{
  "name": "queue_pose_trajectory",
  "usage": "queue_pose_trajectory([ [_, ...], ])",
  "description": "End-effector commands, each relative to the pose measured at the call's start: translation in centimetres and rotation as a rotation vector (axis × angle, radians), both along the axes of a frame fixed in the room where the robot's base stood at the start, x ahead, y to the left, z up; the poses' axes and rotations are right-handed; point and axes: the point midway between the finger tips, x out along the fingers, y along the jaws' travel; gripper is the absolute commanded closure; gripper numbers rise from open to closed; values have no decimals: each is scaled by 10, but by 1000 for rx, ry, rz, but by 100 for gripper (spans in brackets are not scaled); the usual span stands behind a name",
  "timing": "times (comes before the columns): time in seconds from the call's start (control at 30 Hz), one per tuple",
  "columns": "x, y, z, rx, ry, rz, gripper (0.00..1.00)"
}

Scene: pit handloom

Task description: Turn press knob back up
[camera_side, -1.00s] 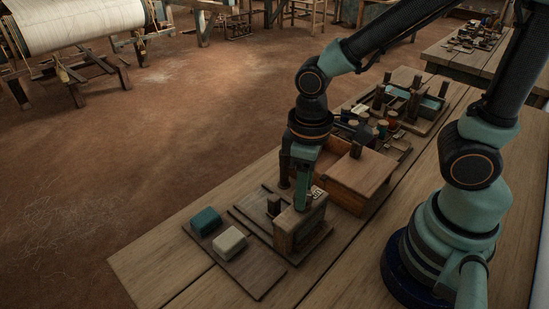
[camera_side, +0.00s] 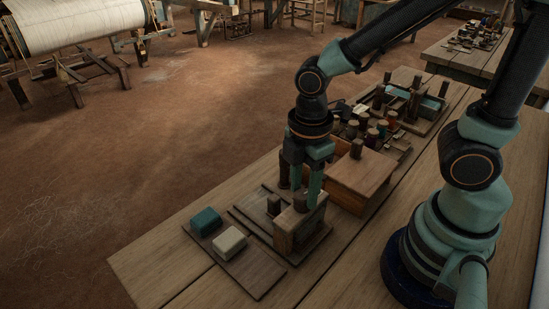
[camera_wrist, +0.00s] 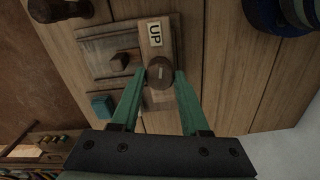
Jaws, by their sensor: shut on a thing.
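The press knob (camera_wrist: 160,72) is a round dark brown knob with a short pale mark on top. It sits on a wooden press block (camera_side: 287,240), beside a white label reading UP (camera_wrist: 154,34). The pale mark runs roughly toward and away from the label; which end points cannot be told. My gripper (camera_wrist: 160,75) has its two green fingers on opposite sides of the knob and is shut on it. In the side view my gripper (camera_side: 304,197) stands upright over the block, and its fingers partly hide the knob.
A teal block (camera_side: 205,221) and a cream block (camera_side: 230,241) sit on a dark board left of the press. A short post (camera_side: 273,205) stands close by. A wooden box (camera_side: 362,183) stands behind, with several spools (camera_side: 372,137) beyond. Bare table lies in front.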

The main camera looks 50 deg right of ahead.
Motion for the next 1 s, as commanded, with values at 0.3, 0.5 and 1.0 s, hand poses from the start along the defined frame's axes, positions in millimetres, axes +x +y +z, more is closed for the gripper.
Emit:
queue_pose_trajectory([
  [0.3,0,0,1,0,0,176,100],
  [0.5,0,0,1,0,0,227,100],
  [1.0,0,0,1,0,0,243,100],
])
